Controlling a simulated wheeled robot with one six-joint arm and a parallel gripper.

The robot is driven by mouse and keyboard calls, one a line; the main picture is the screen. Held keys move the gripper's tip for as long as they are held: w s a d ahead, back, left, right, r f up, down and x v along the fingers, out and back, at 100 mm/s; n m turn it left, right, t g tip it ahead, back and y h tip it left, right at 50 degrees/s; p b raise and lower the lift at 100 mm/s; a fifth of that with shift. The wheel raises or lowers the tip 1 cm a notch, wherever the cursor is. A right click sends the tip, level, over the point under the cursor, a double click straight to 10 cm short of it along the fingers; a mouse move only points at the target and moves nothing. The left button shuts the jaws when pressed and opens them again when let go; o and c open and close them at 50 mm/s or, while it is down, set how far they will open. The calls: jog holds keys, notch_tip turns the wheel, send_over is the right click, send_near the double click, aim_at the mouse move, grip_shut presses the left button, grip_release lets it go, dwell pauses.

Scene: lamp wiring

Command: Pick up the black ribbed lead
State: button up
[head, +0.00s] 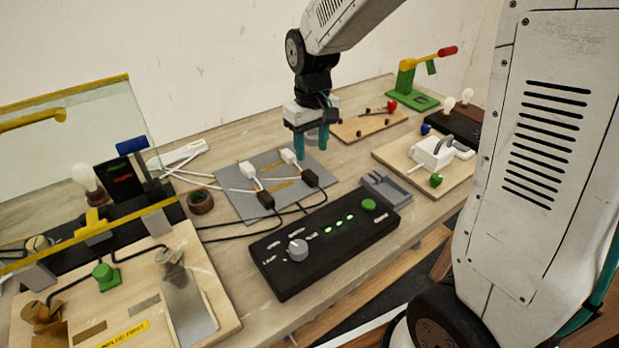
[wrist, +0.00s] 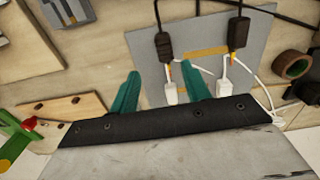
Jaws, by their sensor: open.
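Two black leads lie on a grey mat (head: 232,204), each with a black connector facing a white connector. The nearer-left black connector (head: 265,200) and the right one (head: 311,178) also show in the wrist view, as the right connector (wrist: 238,31) and the left connector (wrist: 163,45). I cannot tell which is ribbed. White connectors (head: 248,171) and (head: 289,157) lie behind them, with white cords. My gripper (head: 312,145) has teal fingers apart, with nothing between them, above the mat's right end. It also shows in the wrist view (wrist: 158,76), apart from the connectors.
A black control box (head: 325,240) with a grey knob stands in front of the mat. A brown tape roll (head: 201,201) sits left of it. A wooden board (head: 368,126) lies behind right, and another board (head: 400,160) with a white switch is at right. A glass shield (head: 70,150) stands at left.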

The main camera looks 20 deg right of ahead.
aim_at(309, 174)
jog(key=f, duration=0.7)
jog(key=shift+s+a, duration=0.2)
jog(key=shift+a, duration=0.2)
grip_shut()
